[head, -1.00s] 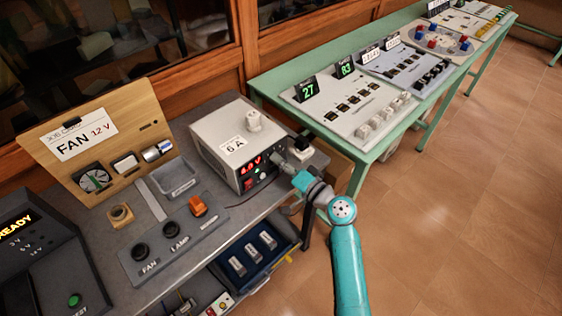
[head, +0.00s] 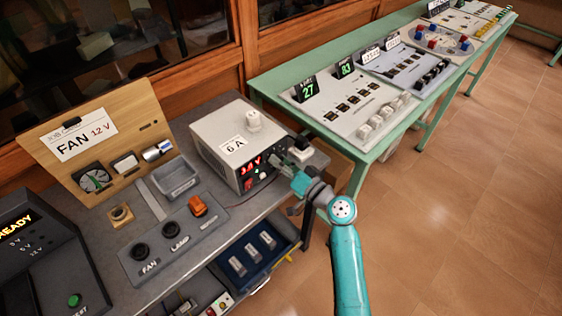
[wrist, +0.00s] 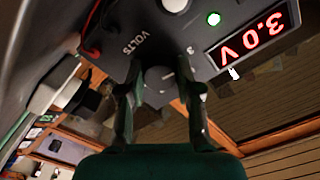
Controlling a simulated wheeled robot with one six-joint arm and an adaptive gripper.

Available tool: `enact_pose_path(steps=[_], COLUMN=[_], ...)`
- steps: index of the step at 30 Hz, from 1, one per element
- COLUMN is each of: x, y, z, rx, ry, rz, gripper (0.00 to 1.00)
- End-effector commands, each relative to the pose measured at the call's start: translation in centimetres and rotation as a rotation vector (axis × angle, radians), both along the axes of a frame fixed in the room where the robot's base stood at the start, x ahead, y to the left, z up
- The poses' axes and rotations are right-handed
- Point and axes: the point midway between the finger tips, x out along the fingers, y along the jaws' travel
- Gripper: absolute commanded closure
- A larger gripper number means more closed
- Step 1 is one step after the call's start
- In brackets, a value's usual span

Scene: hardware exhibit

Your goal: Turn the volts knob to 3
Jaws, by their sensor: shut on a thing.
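The grey power supply (head: 215,148) stands on the bench with its front facing my arm. Its red display (wrist: 250,45) appears upside down in the wrist view and reads 3.0 V. The volts knob (wrist: 158,82) is a dark round knob with a pale mark on its face, beside the VOLTS label (wrist: 132,46). My gripper (wrist: 158,92) is shut on the knob, with one finger on each side. In the head view, my gripper (head: 288,164) is at the supply's front and hides the knob.
A white block with a dark top (head: 300,149) stands close behind my gripper. Open floor (head: 450,220) is at right.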

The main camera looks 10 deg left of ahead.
Motion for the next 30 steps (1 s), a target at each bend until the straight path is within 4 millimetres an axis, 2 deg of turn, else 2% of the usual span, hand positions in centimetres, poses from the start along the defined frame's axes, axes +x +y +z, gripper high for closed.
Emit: enact_pose_path(steps=[5, 6, 8, 9, 20, 23, 30], x=[-0.1, -0.1, -0.1, -0.1, -0.3, -0.9, -3.7], y=[0.0, 0.0, 0.0, 0.0, -0.4, -1.2, -4.9], z=[-0.3, -0.3, -0.2, -0.2, -0.1, -0.1, -0.2], rx=[-0.003, -0.003, -0.003, -0.002, 0.000, 0.000, -0.001], ry=[0.003, 0.003, 0.003, 0.003, 0.002, 0.002, 0.002], rz=[0.001, 0.001, 0.001, 0.000, 0.000, -0.002, -0.004], gripper=[1.00, 0.59, 0.44, 0.41, 0.41, 0.41, 0.41])
